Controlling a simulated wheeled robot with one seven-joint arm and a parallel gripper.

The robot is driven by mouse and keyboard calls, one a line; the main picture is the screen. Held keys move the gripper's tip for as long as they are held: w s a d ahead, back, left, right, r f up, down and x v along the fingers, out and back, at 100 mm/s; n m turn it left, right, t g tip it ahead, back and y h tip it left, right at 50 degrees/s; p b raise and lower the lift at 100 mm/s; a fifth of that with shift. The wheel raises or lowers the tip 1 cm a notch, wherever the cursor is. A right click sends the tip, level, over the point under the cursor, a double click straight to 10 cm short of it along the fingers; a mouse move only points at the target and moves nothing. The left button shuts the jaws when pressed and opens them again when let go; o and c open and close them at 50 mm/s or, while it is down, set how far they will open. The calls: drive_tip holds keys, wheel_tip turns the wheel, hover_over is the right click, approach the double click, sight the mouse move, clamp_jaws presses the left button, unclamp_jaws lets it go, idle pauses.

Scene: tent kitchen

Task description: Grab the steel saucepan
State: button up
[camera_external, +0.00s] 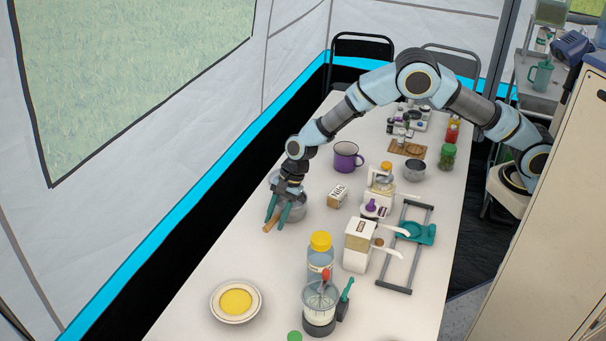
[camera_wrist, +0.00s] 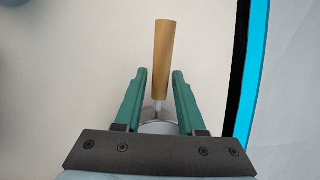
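The steel saucepan (camera_external: 297,212) stands on the white table near its left edge, partly hidden by my gripper and wrist. Its wooden handle (camera_external: 271,223) points toward the lower left in the external view. In the wrist view the wooden handle (camera_wrist: 164,60) runs upward from between the green fingers, and a small part of the grey pan (camera_wrist: 158,127) shows below it. My gripper (camera_external: 278,209) is over the handle side of the pan. Its fingers (camera_wrist: 160,75) are open, one on each side of the handle line, with clear gaps to it.
A plate with yellow food (camera_external: 236,301) is in front. The table just left of the bottle is clear.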

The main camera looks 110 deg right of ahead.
clamp_jaws()
idle(1.0)
